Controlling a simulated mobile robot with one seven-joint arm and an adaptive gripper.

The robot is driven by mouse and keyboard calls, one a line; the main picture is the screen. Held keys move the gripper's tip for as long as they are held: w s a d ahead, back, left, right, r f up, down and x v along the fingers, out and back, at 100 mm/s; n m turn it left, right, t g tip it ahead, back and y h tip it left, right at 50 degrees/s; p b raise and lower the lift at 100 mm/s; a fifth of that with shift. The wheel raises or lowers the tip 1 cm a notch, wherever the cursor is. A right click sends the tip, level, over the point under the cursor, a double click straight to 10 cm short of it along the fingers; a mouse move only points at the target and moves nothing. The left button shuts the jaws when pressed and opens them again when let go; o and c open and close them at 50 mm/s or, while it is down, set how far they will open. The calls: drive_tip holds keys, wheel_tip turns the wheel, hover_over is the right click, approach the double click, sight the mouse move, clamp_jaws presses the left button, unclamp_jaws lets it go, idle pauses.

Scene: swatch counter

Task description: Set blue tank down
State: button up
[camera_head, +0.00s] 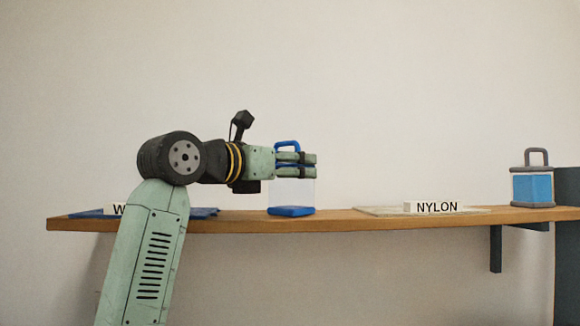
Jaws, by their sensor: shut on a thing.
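The blue tank (292,194) has a clear, empty-looking body, a blue base and a blue handle on top. It is upright at the middle of the wooden shelf, between two mats. The fingers hide part of the tank's top. The blue base overlaps the shelf top in this view; I cannot tell whether it touches the wood or hangs just above it.
The wooden shelf (335,219) has a blue mat (204,212) at left with a label partly hidden by my arm. A pale mat (375,211) with a NYLON sign (437,207) lies right of the tank. A grey-framed tank with blue filling (532,187) stands at far right.

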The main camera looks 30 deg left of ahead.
drive_tip(key=shift+f, duration=0.2)
drive_tip(key=o, duration=1.4)
drive_tip(key=shift+r, duration=0.1)
drive_tip(key=shift+r, duration=0.2)
drive_tip(key=s+a+b, duration=0.1)
drive_tip(key=s+b, duration=0.3)
drive_tip(key=s, duration=0.8)
drive_tip(key=shift+a, duration=0.3)
